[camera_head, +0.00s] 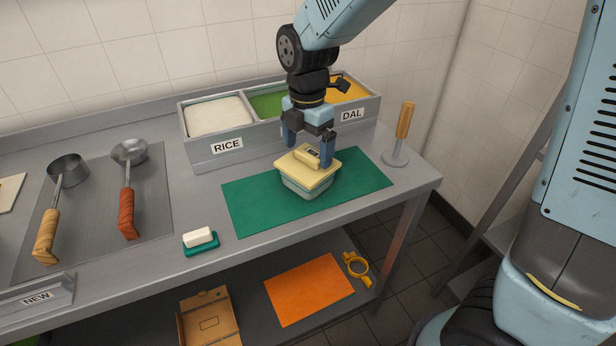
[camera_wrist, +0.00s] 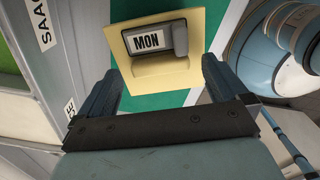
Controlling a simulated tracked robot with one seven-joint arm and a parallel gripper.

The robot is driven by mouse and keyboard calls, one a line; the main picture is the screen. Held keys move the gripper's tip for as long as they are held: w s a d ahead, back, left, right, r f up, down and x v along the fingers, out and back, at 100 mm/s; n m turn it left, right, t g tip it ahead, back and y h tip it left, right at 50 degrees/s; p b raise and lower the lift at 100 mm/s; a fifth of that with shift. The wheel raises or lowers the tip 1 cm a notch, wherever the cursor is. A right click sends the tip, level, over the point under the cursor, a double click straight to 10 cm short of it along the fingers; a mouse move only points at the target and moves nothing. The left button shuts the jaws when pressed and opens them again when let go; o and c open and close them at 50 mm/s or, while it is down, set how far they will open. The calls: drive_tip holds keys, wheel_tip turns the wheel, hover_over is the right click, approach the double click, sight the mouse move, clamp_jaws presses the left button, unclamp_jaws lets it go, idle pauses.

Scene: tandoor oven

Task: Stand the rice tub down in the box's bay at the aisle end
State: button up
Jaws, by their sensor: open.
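A pale blue-grey tub (camera_head: 305,190) with a cream lid (camera_head: 302,176) stands upright on the green mat. The lid has a raised handle (camera_head: 308,156), which reads MON in the wrist view (camera_wrist: 155,40). No label on the tub tells me its contents. My gripper (camera_head: 308,150) is open just above the lid, pointing down, one finger to each side; I cannot tell whether it touches. In the wrist view my fingers (camera_wrist: 160,72) are apart and empty. The grey box (camera_head: 240,160) behind has a RICE bay with white contents, a green middle bay and a yellow DAL bay.
A wooden-handled upright tool (camera_head: 403,130) stands at the counter's right end. Two ladles lie on a tray (camera_head: 85,215) at left, with a white block (camera_head: 199,238) nearer.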

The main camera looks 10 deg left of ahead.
drive_tip(key=shift+f, duration=0.85)
drive_tip(key=shift+r, duration=0.1)
drive_tip(key=c, duration=1.8)
